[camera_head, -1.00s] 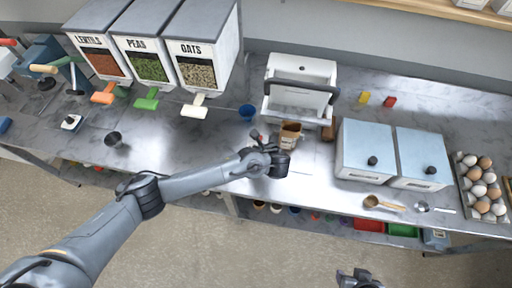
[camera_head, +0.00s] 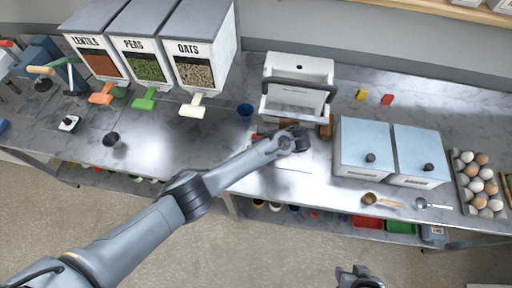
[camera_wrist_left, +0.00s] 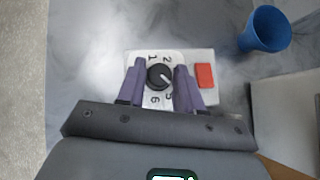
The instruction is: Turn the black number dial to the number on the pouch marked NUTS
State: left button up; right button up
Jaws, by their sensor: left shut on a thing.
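In the left wrist view a black round dial (camera_wrist_left: 160,76) sits on a pale panel (camera_wrist_left: 203,58) printed with numbers. I can read 1, 2, 5 and 6 around it; other numbers are hidden or unclear. A white pointer mark on the dial seems to aim to the lower right, near the 5. My left gripper (camera_wrist_left: 159,82) has its purple fingers on either side of the dial, shut on it. In the head view the left gripper (camera_head: 297,140) covers the dial and the place of the brown pouch. My right gripper (camera_head: 357,277) is at the bottom edge, its jaws unclear.
A red block (camera_wrist_left: 205,76) is on the panel. A blue cup (camera_head: 245,110) stands left of my gripper. A white bin (camera_head: 297,72) stands behind, and two pale blue boxes (camera_head: 362,135) stand to the right. The counter left of my gripper is mostly clear.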

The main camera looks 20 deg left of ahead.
dwell(0.3)
pick_arm(q)
jog(key=o, duration=1)
jog(key=v, duration=0.5)
jog(key=shift+w+d, duration=0.1)
jog(key=d+b, duration=0.2)
jog(key=d, duration=0.1)
jog(key=d+b, duration=0.1)
jog(key=d, duration=0.2)
jog(key=d+b, duration=0.2)
jog(key=d, duration=0.1)
jog(key=shift+d+f+b, duration=0.15)
jog(key=shift+f+b, duration=0.1)
jog(key=shift+b, duration=0.05)
jog(key=d+b, duration=0.1)
jog(key=b, duration=0.2)
jog(key=shift+w+d, duration=0.1)
jog(key=shift+d, duration=0.15)
jog(key=shift+d+r+b, duration=0.25)
jog(key=shift+d+b, duration=0.3)
jog(key=shift+b, duration=0.15)
